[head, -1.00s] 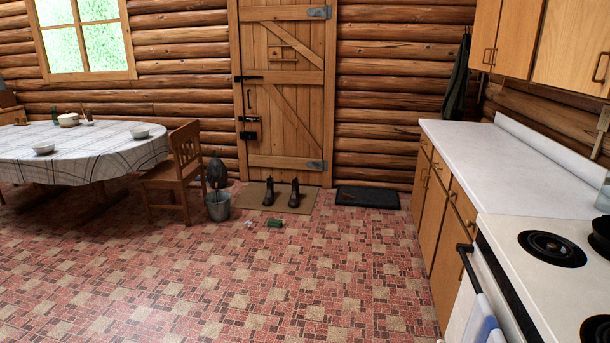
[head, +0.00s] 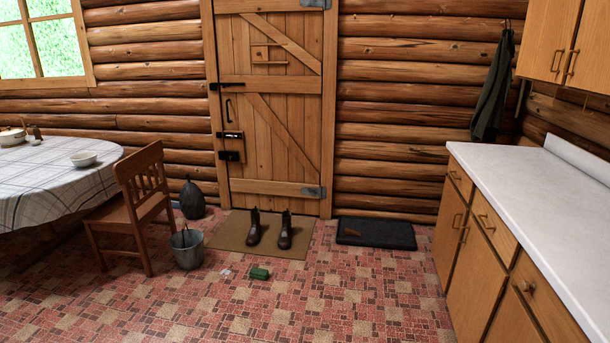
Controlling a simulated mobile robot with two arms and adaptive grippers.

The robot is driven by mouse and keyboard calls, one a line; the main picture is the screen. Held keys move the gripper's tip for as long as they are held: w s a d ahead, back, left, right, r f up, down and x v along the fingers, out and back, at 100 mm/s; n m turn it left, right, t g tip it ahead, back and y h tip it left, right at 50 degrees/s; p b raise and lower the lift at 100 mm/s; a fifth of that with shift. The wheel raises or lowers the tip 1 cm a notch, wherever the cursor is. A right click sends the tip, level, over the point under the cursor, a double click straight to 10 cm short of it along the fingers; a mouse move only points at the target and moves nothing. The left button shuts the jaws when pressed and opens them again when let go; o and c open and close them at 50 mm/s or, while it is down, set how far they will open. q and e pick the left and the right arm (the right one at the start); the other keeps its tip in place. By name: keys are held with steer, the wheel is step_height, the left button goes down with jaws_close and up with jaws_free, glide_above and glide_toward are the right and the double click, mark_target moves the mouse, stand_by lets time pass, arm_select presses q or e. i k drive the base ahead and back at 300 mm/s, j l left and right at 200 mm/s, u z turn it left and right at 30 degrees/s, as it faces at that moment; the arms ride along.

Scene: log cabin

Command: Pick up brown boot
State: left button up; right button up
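Two dark brown boots stand upright side by side on a tan doormat (head: 228,240) in front of the wooden door. The left boot (head: 254,230) and the right boot (head: 285,232) are a small gap apart, with their toes toward me. Neither of my grippers shows in the head view.
A metal bucket (head: 187,251) and a wooden chair (head: 132,214) stand left of the mat by the table (head: 50,182). A green item (head: 259,273) lies on the floor before the mat. A dark tray (head: 376,235) lies right.

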mark_target(253, 239)
steer(key=i, duration=4.5)
steer(key=i+l+u, duration=0.1)
steer(key=i+u, duration=0.15)
steer(key=i, duration=0.3)
steer(key=i+l+u, duration=0.25)
steer(key=i, duration=0.3)
steer(key=j, duration=0.1)
